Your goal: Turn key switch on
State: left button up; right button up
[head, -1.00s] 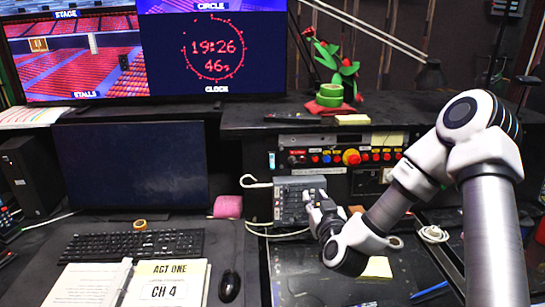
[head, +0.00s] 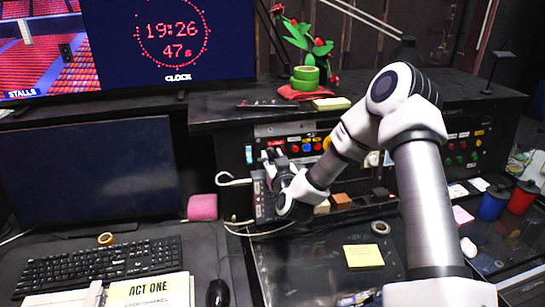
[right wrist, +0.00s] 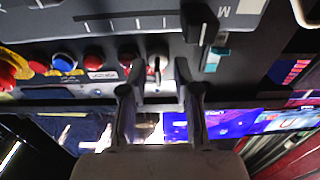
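The key switch (right wrist: 157,68) shows in the right wrist view as a small upright metal piece on the dark button panel (right wrist: 105,87), which appears upside down there. My right gripper (right wrist: 157,72) is open, with one finger on each side of the key switch. I cannot tell whether either finger touches it. In the head view my right gripper (head: 272,158) is at the left end of the button panel (head: 262,131), and the gripper and wrist hide the key switch. My left gripper is in neither current view.
Red and blue buttons and a red emergency knob (right wrist: 12,68) sit beside the key switch. A pink block (head: 203,207), a monitor (head: 90,175) and a keyboard (head: 100,262) are to the left.

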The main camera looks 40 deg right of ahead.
jog(key=shift+s+r, duration=0.15)
jog(key=shift+s, duration=0.05)
jog(key=shift+c, duration=0.4)
jog(key=shift+s, duration=0.15)
grip_shut()
jog(key=m+b, duration=0.3)
jog(key=shift+m, duration=0.4)
jog(key=m+g+h+b, duration=0.1)
jog(key=m+b, duration=0.4)
jog(key=m, duration=0.1)
jog(key=m+g+b, duration=0.1)
jog(key=m+b, duration=0.3)
jog(key=m, duration=0.2)
jog(key=shift+m+b, duration=0.3)
jog(key=shift+b, duration=0.05)
jog(key=shift+r+m+g+b, duration=0.1)
jog(key=shift+m+g+b, duration=0.3)
jog(key=shift+m+b, duration=0.8)
jog(key=shift+r+m+p, duration=0.1)
jog(key=shift+m+p, duration=0.2)
jog(key=shift+m, duration=0.1)
